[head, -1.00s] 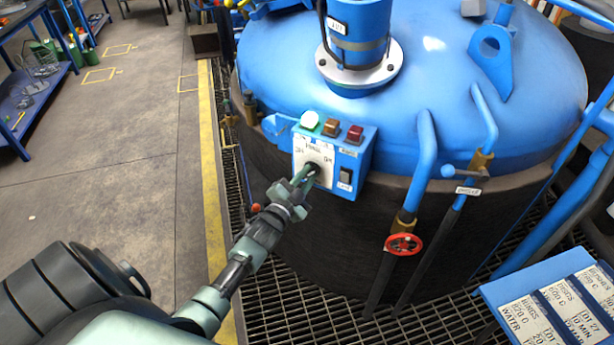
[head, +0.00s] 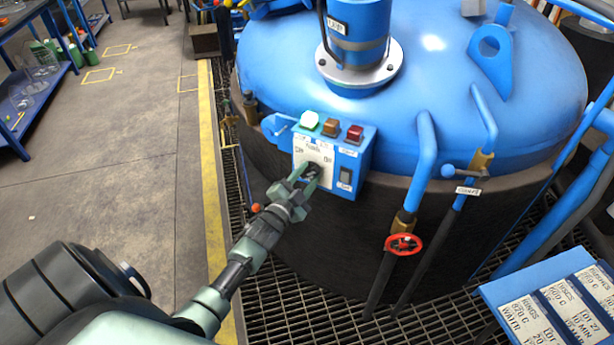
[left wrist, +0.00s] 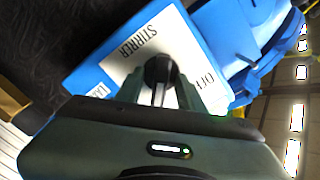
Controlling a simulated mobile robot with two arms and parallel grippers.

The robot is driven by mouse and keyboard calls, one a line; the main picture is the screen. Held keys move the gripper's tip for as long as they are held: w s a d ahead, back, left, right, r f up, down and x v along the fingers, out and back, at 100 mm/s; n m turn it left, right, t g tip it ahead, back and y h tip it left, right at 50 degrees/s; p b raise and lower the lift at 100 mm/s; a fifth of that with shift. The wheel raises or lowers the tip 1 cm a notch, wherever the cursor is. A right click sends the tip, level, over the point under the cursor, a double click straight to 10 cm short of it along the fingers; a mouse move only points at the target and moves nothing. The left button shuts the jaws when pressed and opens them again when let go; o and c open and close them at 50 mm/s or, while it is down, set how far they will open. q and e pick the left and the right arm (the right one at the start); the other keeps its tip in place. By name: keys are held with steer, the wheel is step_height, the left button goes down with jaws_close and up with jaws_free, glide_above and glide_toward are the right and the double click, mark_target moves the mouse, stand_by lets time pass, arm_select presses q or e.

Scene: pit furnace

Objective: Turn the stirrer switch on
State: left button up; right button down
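The stirrer switch is a black knob on the white plate of a blue control box (head: 360,160) fixed to the vessel's side. In the left wrist view the black knob (left wrist: 159,70) sits between my fingertips, with the words STIRRER and OFF on the plate (left wrist: 138,50). My left gripper (head: 304,179) is at the knob in the head view; it also shows in the left wrist view (left wrist: 160,92). Its fingers are apart, one on each side of the knob, with white plate showing between them. I cannot tell which mark the knob points to. My right gripper is out of view.
A red valve wheel (head: 403,244) and pipes stand to the right. The left floor is clear.

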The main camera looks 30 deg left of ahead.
arm_select(q)
steer(key=s, duration=0.7)
steer(key=shift+s+d+b, duration=0.35)
steer(key=shift+s+b, duration=0.05)
steer(key=shift+b, duration=0.05)
steer(key=s+d+f+n+g, duration=0.1)
steer(key=s+d+f+g, duration=0.3)
steer(key=f, duration=0.7)
steer(key=s+f+n+g+h, duration=0.1)
steer(key=s+f+g, duration=0.1)
steer(key=s+f, duration=0.6)
steer(key=s+d+f+n+g, duration=0.2)
steer(key=s+d+f+g, duration=0.1)
steer(key=f, duration=1)
steer(key=s+d+f+g, duration=0.2)
steer(key=s+f, duration=0.3)
steer(key=s, duration=0.5)
steer(key=s+d+f+n+g, duration=0.1)
steer(key=s+d+f+g, duration=0.1)
steer(key=s+f, duration=0.3)
steer(key=s+d+f+g, duration=0.2)
steer(key=s+f+g, duration=0.2)
steer(key=s, duration=1)
steer(key=shift+s+f+n+h, duration=0.3)
steer(key=shift+s+f, duration=0.05)
steer(key=shift+f, duration=0.3)
